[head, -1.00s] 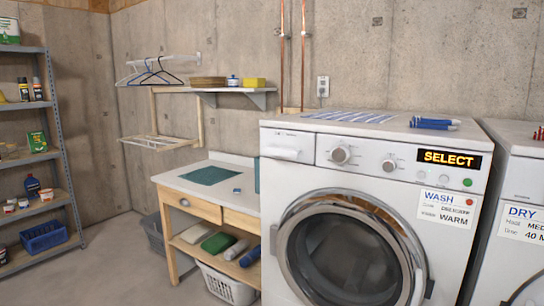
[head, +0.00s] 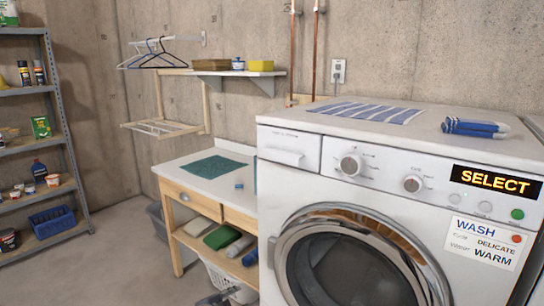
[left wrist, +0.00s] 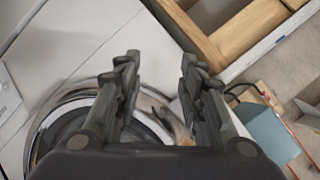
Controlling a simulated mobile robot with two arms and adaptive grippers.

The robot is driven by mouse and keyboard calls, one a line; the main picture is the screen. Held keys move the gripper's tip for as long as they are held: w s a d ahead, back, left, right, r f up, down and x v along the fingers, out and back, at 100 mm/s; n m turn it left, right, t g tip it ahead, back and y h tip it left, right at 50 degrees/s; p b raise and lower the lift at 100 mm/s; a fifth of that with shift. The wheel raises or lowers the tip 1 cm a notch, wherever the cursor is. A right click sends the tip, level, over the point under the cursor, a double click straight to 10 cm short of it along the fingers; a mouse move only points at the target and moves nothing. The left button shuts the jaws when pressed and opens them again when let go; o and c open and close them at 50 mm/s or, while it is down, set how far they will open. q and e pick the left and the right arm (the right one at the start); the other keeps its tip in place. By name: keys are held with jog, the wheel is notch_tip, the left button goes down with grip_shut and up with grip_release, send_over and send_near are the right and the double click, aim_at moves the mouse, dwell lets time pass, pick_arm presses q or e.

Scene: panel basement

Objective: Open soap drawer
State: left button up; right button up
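The washer (head: 300,185) is white and stands at the right of the head view. Its soap drawer (head: 287,146) is at the upper left of its front, left of the dials, and looks shut flush with the panel. My left gripper (left wrist: 160,72) is open and empty in the left wrist view, its two dark fingers apart. Below it lie the washer's round door rim (left wrist: 45,125) and white casing. I cannot tell the soap drawer in that view. A dark tip, probably of my left gripper, shows at the bottom edge of the head view, below the drawer. My right gripper is not in view.
A wooden work table (head: 190,195) with a green mat (head: 212,166) stands left of the washer. A white basket (head: 242,290) is under it. A striped cloth (head: 367,112) and blue-and-white rolled items (head: 475,127) lie on the washer. A metal shelf (head: 62,135) stands far left; floor before it is clear.

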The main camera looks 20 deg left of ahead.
pick_arm(q)
jog(key=w+d+r+m+t+h, duration=0.1)
jog(key=w+r+m+t+h, duration=0.2)
jog(key=r, duration=1.9)
jog(key=m+t+p, duration=0.1)
jog(key=m, duration=0.4)
send_near(278, 159)
jog(key=a+f, duration=0.4)
jog(key=f, duration=0.4)
notch_tip(278, 159, up, 7)
jog(key=s+d+m+t+h+p, duration=0.1)
jog(key=s+d+m+h, duration=0.1)
jog(key=m, duration=0.1)
jog(key=p+x, duration=0.3)
jog(key=x, duration=0.6)
jog(key=shift+w+d, duration=0.1)
jog(key=shift+w+d+f, duration=0.1)
jog(key=shift+w+d, duration=0.05)
jog(key=shift+w, duration=0.3)
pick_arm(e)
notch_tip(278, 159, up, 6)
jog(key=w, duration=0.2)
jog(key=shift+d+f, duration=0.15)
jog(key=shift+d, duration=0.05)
pick_arm(q)
jog(key=shift+c, duration=0.6)
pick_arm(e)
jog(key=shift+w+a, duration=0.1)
